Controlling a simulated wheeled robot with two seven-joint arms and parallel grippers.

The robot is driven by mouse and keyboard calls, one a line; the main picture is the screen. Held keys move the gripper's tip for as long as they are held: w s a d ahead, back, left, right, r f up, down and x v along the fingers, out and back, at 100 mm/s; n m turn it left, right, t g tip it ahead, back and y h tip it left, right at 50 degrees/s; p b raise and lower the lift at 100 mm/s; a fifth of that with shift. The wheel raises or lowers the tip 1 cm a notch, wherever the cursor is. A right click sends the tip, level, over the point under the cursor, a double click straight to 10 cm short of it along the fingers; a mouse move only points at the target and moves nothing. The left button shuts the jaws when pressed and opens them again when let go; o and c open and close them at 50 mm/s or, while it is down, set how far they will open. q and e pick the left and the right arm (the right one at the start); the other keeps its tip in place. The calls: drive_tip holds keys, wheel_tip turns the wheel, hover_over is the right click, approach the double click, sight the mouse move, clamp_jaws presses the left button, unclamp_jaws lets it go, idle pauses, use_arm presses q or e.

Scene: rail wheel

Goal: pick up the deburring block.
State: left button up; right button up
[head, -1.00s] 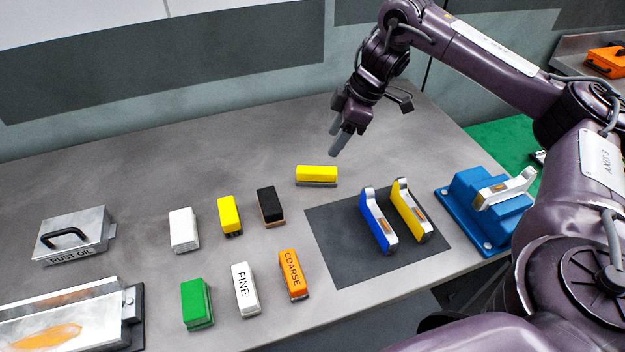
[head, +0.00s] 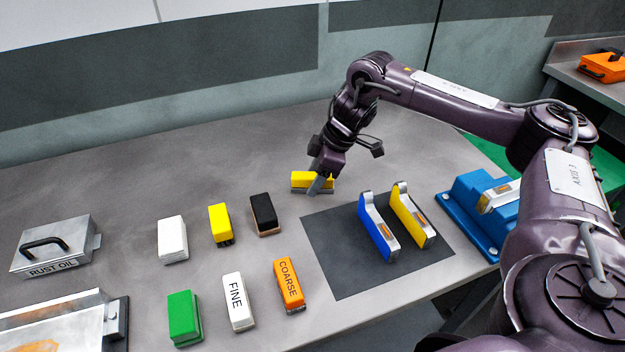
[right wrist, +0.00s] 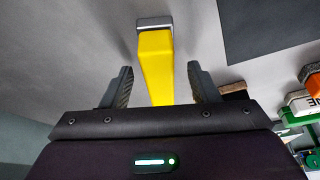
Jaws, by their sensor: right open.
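No block carries a label reading "deburring". A yellow block with a grey underside (head: 303,180) lies at the back of the grey table, behind the dark mat. My right gripper (head: 320,186) is down at this block and partly hides it in the head view. In the right wrist view the yellow block (right wrist: 156,62) lies between the two spread fingers of the right gripper (right wrist: 160,84), with a gap on each side. A grey piece shows at its far end. Contact with the table is hidden. My left gripper is out of view.
Nearby stand a black block (head: 263,212), another yellow block (head: 219,222) and a white block (head: 172,238). Green, FINE and COARSE (head: 288,284) blocks are in front. Blue and yellow-sided tools stand on the dark mat (head: 340,270). A blue fixture (head: 468,208) is at right.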

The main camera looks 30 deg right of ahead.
sight(315, 174)
drive_tip(key=shift+f, duration=0.1)
drive_tip(key=shift+c, duration=0.3)
drive_tip(key=c, duration=1.1)
drive_tip(key=shift+r, duration=0.75)
wheel_tip(315, 174, up, 4)
drive_tip(key=shift+w+r+b, duration=0.1)
drive_tip(key=shift+r+b, duration=0.15)
drive_tip(key=shift+b, duration=0.1)
wheel_tip(315, 174, up, 14)
drive_tip(key=p, duration=0.8)
